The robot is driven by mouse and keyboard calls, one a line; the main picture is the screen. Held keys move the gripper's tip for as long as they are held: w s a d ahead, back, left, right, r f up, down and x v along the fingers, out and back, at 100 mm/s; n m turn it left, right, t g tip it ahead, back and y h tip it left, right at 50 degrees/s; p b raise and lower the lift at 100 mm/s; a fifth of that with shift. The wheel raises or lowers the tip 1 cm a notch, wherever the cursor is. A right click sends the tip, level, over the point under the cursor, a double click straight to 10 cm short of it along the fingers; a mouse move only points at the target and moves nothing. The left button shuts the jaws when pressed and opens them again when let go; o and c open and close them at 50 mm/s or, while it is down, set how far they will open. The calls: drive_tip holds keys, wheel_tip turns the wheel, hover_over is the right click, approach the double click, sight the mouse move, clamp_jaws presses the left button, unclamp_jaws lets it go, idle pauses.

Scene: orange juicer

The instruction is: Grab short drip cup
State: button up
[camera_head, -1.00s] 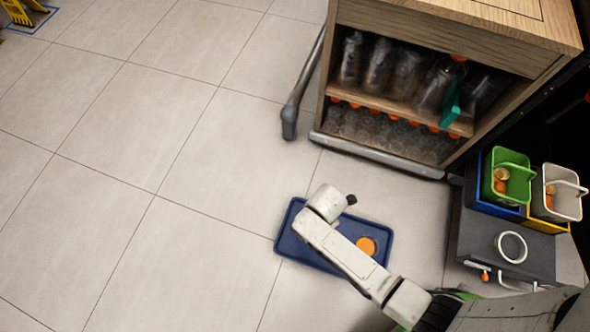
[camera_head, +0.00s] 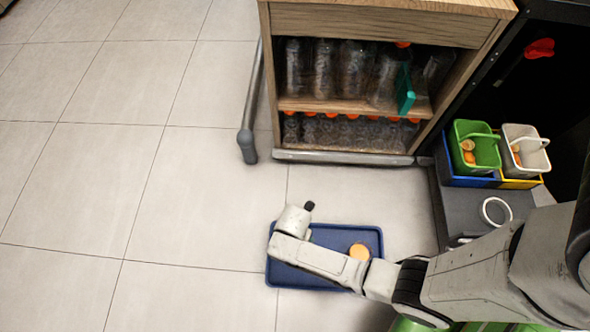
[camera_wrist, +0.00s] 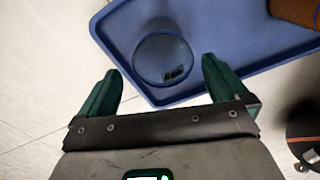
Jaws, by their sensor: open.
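A clear round cup (camera_wrist: 164,59) sits on the blue tray (camera_wrist: 236,28) near its edge in the wrist view. My gripper (camera_wrist: 159,72) is open, with its green fingers apart on the left and right of the cup. The cup lies between or just beyond the fingertips; I cannot tell whether they touch it. In the head view the blue tray (camera_head: 340,234) is partly covered by my arm, and the cup is hidden there.
An orange round thing (camera_head: 359,251) is on the tray, right of my wrist. A wooden cabinet (camera_head: 390,30) with bottles stands behind. Green (camera_head: 474,145) and white (camera_head: 526,150) baskets are at right. The floor (camera_head: 90,190) at left is clear.

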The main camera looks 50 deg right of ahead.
wheel_tip(320, 180, down, 4)
drive_tip(key=b, duration=0.2)
drive_tip(key=shift+s+d+f+b, duration=0.15)
drive_tip(key=shift+b, duration=0.25)
drive_tip(key=shift+c, duration=0.2)
drive_tip(key=c, duration=1)
drive_tip(key=shift+o, duration=0.2)
